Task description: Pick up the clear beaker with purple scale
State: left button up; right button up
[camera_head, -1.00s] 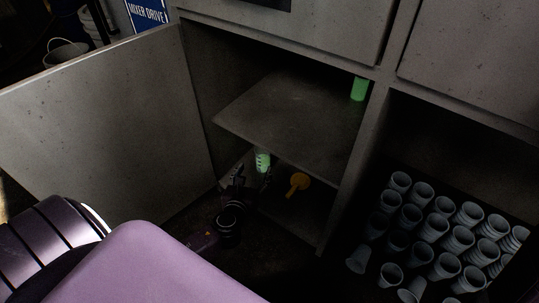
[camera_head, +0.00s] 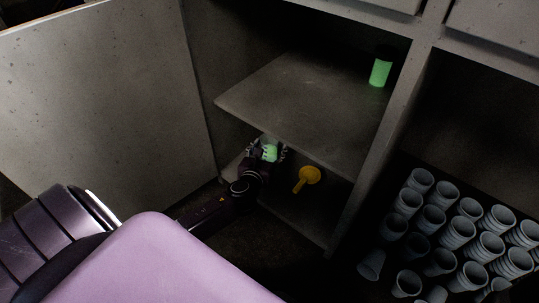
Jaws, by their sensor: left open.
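A clear beaker (camera_head: 270,152) stands on the lower level of the open cabinet, under the middle shelf. It looks green, and I cannot make out a purple scale on it. My left gripper (camera_head: 268,147) is open, with its fingers on either side of the beaker. I cannot tell whether they touch it. The gripper hides the lower part of the beaker. My right gripper is not in view.
The middle shelf (camera_head: 300,105) sits just above my left gripper. A green cup with a dark lid (camera_head: 380,72) stands on it. A yellow funnel (camera_head: 308,178) lies right of the gripper. Several stacked grey cups (camera_head: 455,235) fill the right compartment. The cabinet door (camera_head: 110,95) stands open at left.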

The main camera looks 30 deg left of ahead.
pick_arm(q)
jog(key=shift+c, duration=0.2)
jog(key=c, duration=1.2)
jog(key=shift+c, duration=0.4)
jog(key=shift+w+r, duration=0.1)
jog(key=shift+r, duration=0.05)
